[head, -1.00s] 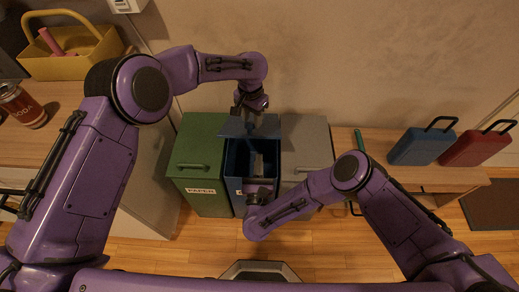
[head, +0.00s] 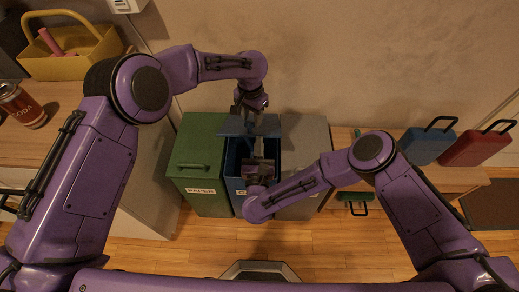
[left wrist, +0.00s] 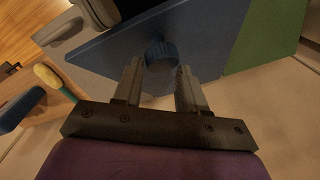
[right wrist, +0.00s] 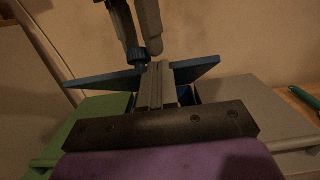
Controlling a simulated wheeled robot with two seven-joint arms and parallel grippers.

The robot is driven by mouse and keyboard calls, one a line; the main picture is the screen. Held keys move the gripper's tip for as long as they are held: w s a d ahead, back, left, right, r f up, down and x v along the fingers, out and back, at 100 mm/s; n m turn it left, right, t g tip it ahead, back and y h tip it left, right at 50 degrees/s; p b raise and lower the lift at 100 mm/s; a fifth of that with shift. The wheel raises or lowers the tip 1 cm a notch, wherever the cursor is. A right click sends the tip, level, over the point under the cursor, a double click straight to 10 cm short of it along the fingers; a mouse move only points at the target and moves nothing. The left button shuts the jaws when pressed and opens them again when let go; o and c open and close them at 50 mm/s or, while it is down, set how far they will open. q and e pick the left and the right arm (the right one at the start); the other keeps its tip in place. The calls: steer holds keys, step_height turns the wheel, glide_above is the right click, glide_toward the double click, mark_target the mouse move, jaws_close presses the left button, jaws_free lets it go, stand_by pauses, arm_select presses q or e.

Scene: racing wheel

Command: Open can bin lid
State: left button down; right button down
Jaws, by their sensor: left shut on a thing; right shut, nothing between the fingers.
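The blue can bin (head: 232,165) stands between a green bin and a grey bin, its label mostly hidden by my right arm. Its blue lid (head: 235,126) is raised at the back, with a dark opening in front. My left gripper (head: 250,113) is shut on the lid's round knob, which shows between its fingers in the left wrist view (left wrist: 161,58). My right gripper (head: 261,150) is shut and empty, over the bin opening in front of the lid. In the right wrist view its closed fingers (right wrist: 156,84) overlap the lid (right wrist: 195,70); contact is unclear.
The green paper bin (head: 200,152) is on the left and the grey bin (head: 305,145) on the right, both closed. Blue (head: 425,148) and red (head: 475,149) cases are on the right. Floor in front is clear.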

arm_select(q)
steer(key=c, duration=0.7)
jaws_free()
steer(key=shift+a+f, duration=0.45)
steer(key=shift+d, duration=0.15)
